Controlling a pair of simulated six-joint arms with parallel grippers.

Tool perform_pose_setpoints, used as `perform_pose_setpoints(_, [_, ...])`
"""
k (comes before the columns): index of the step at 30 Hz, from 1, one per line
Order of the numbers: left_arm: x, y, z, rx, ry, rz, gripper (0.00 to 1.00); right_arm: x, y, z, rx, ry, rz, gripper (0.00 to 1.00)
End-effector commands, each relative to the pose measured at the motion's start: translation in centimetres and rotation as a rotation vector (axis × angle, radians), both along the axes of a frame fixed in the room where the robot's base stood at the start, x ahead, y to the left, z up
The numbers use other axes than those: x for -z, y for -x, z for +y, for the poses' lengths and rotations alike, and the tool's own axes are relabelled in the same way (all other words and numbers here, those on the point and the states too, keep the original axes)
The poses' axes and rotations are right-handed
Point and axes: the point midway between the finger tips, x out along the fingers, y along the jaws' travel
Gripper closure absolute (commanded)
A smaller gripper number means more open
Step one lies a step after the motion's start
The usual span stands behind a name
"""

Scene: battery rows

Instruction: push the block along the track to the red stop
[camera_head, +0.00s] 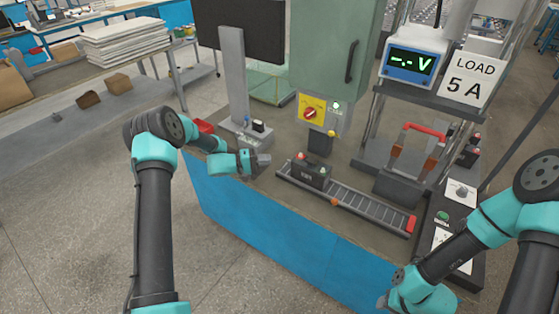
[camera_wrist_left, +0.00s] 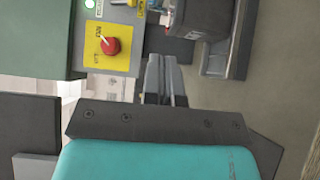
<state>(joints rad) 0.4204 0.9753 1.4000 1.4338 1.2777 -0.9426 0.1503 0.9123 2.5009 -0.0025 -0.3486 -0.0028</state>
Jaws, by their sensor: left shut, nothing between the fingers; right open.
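The dark block (camera_head: 312,175) sits at the left end of the ladder-like grey track (camera_head: 365,206) in the head view. The red stop (camera_head: 411,224) stands at the track's right end. My left gripper (camera_head: 264,160) is shut and empty, just left of the block, with a small gap seeming to remain. In the left wrist view the shut fingers (camera_wrist_left: 165,72) point towards the block (camera_wrist_left: 200,18), and part of the track (camera_wrist_left: 226,65) shows beside it. My right gripper (camera_head: 384,301) is low at the bottom edge of the head view, far from the track; its fingers are small there.
Behind the track stand a green cabinet (camera_head: 335,50) with a yellow switch panel (camera_head: 311,109) and a device with a red handle (camera_head: 425,130). A voltage display (camera_head: 411,63) is at upper right.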

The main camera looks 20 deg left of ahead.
Motion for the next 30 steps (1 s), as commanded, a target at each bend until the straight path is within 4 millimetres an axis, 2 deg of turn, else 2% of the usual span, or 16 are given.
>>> perform_pose_setpoints(5, [0.0, -1.0, -1.9, 0.003, -0.001, 0.000, 1.00, 0.0, 0.0, 0.0, 0.000, 0.000, 0.000, 0.57])
perform_pose_setpoints(18, [0.0, -4.5, -8.4, 0.003, 0.000, 0.001, 1.00, 0.0, 0.0, 0.0, 0.000, 0.000, 0.000, 0.57])
perform_pose_setpoints(24, [0.0, -3.7, -11.0, 0.002, 0.000, 0.002, 1.00, 0.0, 0.0, 0.0, 0.000, 0.000, 0.000, 0.57])
perform_pose_setpoints(30, [0.0, -3.4, -12.0, 0.000, -0.001, 0.002, 1.00, 0.0, 0.0, 0.0, 0.000, 0.000, 0.000, 0.57])
